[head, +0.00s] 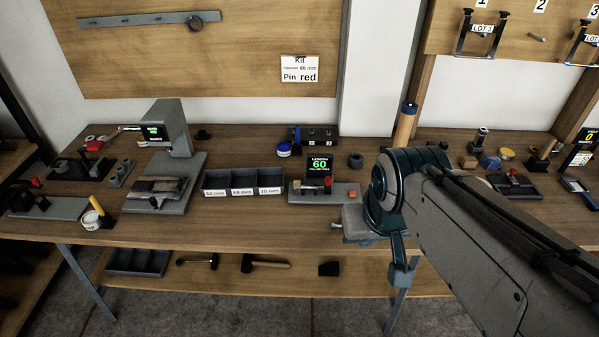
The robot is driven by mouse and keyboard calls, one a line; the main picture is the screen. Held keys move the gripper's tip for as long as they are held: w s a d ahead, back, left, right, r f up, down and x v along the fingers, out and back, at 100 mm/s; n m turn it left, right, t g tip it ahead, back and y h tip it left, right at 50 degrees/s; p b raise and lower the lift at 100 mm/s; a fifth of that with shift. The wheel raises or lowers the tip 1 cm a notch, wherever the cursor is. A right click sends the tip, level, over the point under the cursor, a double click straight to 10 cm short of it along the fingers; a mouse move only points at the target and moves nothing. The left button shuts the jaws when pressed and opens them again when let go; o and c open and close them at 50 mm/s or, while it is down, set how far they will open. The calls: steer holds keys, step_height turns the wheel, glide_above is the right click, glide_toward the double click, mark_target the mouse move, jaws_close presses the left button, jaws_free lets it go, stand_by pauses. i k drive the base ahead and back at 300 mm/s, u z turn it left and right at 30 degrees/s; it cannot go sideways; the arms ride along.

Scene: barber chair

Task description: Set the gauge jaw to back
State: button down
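The length gauge (320,165) stands on the workbench near the middle. Its black display reads LENGTH 60 in green, with a smaller line of text too small to read. A small red part shows on the grey base (300,193) below the display. The jaw itself is too small to tell from the other parts, so I cannot tell its setting. My gripper (398,268) hangs at the end of my arm, to the right of the gauge and by the bench's front edge. Its fingers are not clearly visible, and I see nothing held in it.
A grey three-compartment bin (243,193) sits left of the gauge. A grey clamp-like block (358,222) is at the bench edge beside my wrist. A stand with a display (170,128) is farther left. A dark ring (356,160) stands behind. My arm covers the right front.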

mark_target(327, 187)
steer(key=u, duration=0.35)
steer(key=i, duration=1.05)
steer(key=z, duration=0.55)
